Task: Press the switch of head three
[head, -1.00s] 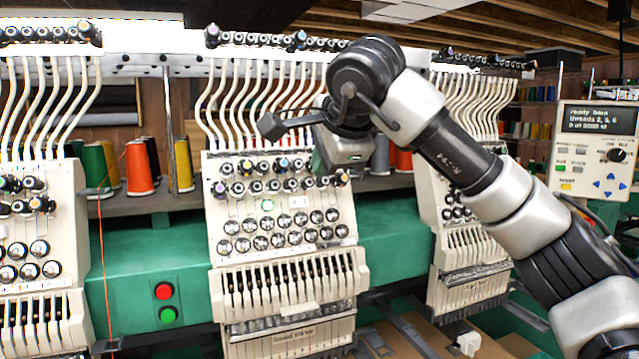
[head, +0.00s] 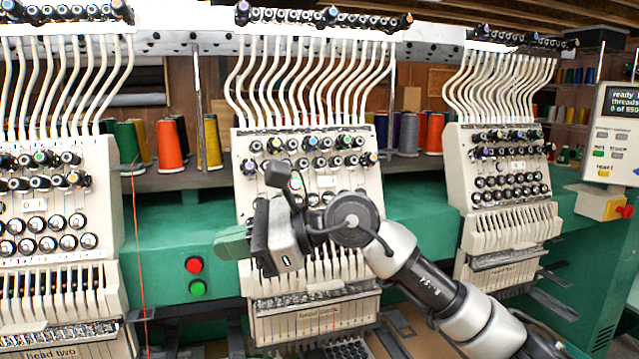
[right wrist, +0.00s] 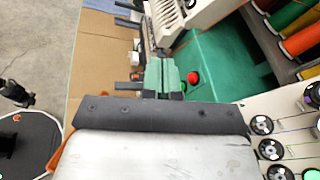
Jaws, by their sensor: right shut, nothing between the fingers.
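The middle embroidery head (head: 345,282) is cream, with a label below that looks like "head three" but is blurred. A small white rectangle (head: 327,182) sits on its upper panel; I cannot tell whether it is the switch. My right gripper (head: 232,243) is in front of this head and hides the left part of its panel. Its green fingers are shut and empty, pointing left. In the right wrist view the fingers (right wrist: 165,76) are near a red button (right wrist: 193,78), with no visible contact. My left gripper is not in view.
A red button (head: 194,265) and green button (head: 197,287) sit on the green body left of the middle head. Head two (head: 65,285) is at left, another head (head: 510,215) at right. A control panel (head: 612,140) is at far right. Thread cones (head: 170,146) stand behind.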

